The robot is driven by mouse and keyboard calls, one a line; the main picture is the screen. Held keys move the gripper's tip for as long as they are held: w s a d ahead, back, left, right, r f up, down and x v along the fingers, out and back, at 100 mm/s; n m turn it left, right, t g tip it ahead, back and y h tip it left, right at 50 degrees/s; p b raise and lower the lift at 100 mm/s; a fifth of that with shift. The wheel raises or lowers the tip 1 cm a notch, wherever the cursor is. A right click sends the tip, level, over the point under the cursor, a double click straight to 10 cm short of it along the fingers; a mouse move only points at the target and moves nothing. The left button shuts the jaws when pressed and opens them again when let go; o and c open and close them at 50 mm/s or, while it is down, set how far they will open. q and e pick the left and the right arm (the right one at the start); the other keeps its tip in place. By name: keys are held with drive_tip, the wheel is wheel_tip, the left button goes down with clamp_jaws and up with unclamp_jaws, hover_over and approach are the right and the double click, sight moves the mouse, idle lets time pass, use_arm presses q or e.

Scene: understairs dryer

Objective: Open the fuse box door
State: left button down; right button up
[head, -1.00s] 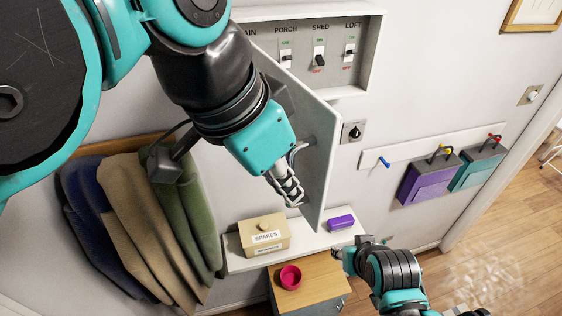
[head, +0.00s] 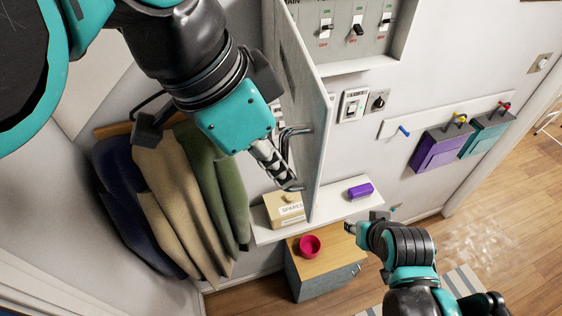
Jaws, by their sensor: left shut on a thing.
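The fuse box (head: 402,42) on the wall shows its grey panel with several switches. Its door (head: 319,135) stands swung out from the wall, hinged at the left and seen steeply from the side. A dark bar handle (head: 298,131) is on the door's left-facing side. My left gripper (head: 288,170) is shut on the handle, though its fingers partly hide the grip. My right gripper (head: 348,228) is low, near the cabinet's right end, well away from the door; its fingers are too small to read.
Below are a shelf (head: 333,208) with a spares box (head: 283,208) and a purple case (head: 360,191), and a cabinet (head: 331,245) with a red bowl (head: 309,246). Coats (head: 180,195) hang left. Pouches (head: 440,150) hang right.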

use_arm(q)
drive_tip(key=shift+w+d, duration=0.15)
drive_tip(key=c, duration=1.8)
unclamp_jaws()
drive_tip(key=shift+o, duration=1)
drive_tip(key=shift+w, duration=0.2)
drive_tip(key=shift+s, duration=0.2)
drive_tip(key=shift+d, duration=0.1)
